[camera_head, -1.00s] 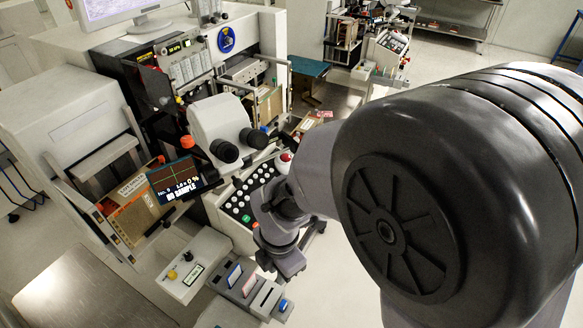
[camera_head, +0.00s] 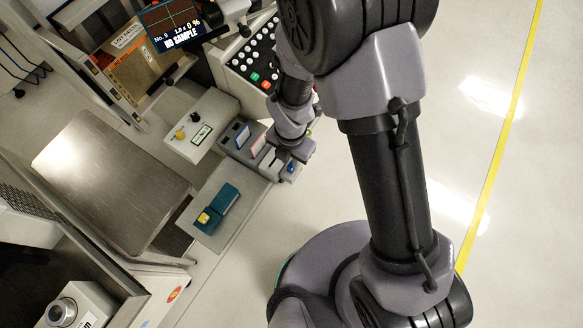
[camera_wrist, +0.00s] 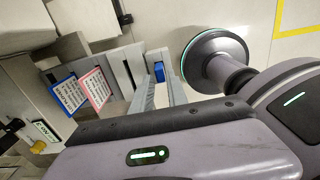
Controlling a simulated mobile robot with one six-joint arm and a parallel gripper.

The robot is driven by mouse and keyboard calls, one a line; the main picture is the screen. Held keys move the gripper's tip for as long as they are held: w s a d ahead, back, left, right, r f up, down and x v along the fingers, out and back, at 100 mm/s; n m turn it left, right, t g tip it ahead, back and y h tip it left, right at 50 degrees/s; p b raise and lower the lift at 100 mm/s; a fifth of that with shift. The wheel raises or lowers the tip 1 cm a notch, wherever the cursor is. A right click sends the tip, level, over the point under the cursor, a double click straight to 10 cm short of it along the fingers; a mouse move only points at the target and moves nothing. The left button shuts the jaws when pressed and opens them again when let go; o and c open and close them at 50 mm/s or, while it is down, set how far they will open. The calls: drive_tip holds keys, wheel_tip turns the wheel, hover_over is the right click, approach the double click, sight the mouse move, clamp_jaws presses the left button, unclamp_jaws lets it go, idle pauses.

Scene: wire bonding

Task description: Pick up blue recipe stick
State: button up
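The blue recipe stick (camera_head: 290,168) shows as a small blue end in the rightmost part of the grey holder (camera_head: 228,146). In the wrist view the blue end (camera_wrist: 160,72) appears beyond and between my two finger strips. My gripper (camera_head: 294,156) is over that end of the holder, pointing down toward the stick. In the wrist view my gripper (camera_wrist: 161,86) has its fingers apart with nothing held between them. I cannot tell how far the fingertips are from the stick. Most of the stick is hidden.
A blue card (camera_wrist: 68,93) and a pink card (camera_wrist: 95,88) stand in the holder beside empty-looking slots. A white box with a yellow knob (camera_head: 201,126) is to the left. A teal item (camera_head: 217,208) lies on a grey surface below. Open floor is to the right.

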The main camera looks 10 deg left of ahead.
wheel_tip(320, 180, down, 4)
drive_tip(key=shift+r+b, duration=0.15)
drive_tip(key=shift+b, duration=0.45)
drive_tip(key=shift+r, duration=0.15)
clamp_jaws()
drive_tip(key=shift+r, duration=0.1)
